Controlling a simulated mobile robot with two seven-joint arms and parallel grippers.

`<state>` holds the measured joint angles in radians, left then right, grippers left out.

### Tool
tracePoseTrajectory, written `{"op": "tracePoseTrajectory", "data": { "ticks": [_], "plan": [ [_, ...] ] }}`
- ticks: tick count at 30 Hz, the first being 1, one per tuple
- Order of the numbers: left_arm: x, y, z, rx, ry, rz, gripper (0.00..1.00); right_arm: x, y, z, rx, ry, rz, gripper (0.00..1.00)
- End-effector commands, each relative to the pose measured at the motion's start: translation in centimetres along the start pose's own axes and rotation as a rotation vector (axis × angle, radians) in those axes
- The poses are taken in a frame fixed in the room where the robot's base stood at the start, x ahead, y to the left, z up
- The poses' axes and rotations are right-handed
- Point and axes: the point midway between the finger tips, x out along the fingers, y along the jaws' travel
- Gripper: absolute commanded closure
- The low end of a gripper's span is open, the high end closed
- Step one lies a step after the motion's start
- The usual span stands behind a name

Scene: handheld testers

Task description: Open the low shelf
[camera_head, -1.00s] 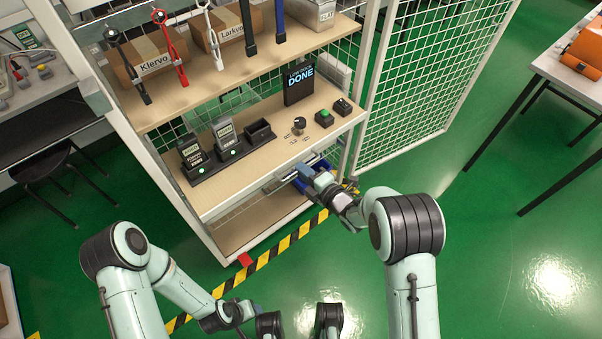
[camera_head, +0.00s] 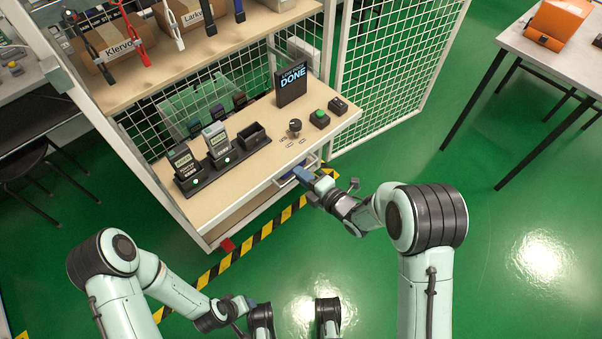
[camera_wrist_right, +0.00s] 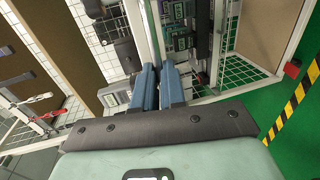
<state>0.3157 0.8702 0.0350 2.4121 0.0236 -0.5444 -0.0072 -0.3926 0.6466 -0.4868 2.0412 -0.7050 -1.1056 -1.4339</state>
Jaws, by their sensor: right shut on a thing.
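The low shelf (camera_head: 225,195) is the light wood board below the upper shelf. It sticks out past the cage post, with a gap open behind it. A pale bar handle (camera_head: 312,161) sits under its front edge. My right gripper (camera_head: 303,176) is at this handle, shut on it; its two blue fingers (camera_wrist_right: 162,85) show close together in the right wrist view and hide the contact. My left gripper (camera_head: 248,305) is low in the head view, away from the shelf; its jaw opening is unclear.
On the low shelf stand a dock with two testers (camera_head: 217,139), a DONE screen (camera_head: 292,84), a knob (camera_head: 295,126) and a green button (camera_head: 319,117). Dark devices (camera_head: 217,112) show in the gap behind. An open mesh door (camera_head: 395,75) stands right; the green floor in front is clear.

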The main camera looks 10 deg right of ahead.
Motion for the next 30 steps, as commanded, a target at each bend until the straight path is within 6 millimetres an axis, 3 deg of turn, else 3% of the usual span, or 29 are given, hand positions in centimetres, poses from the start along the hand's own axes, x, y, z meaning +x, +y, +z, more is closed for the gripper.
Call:
{"op": "tracePoseTrajectory", "data": {
  "ticks": [10, 12, 13, 23, 30],
  "plan": [
    [0.0, 0.0, 0.0, 0.000, 0.001, 0.000, 0.48, 0.0, 0.1, 0.1, 0.000, -0.002, 0.004, 1.00],
    [0.0, 0.0, 0.0, 0.000, 0.001, 0.000, 0.48, 0.0, 0.1, 0.1, 0.000, -0.002, 0.004, 0.73],
    [0.0, 0.0, 0.0, 0.000, 0.001, 0.000, 0.48, 0.0, 0.1, 0.1, 0.000, -0.002, 0.003, 0.65],
    [0.0, 0.0, 0.0, 0.000, 0.000, 0.000, 0.48, -0.2, 0.0, 0.1, 0.000, -0.002, 0.001, 0.65],
    [-0.6, 0.2, 0.7, 0.002, -0.020, 0.002, 0.48, -3.6, 0.1, 0.2, 0.003, -0.005, -0.001, 0.65]
  ]
}}
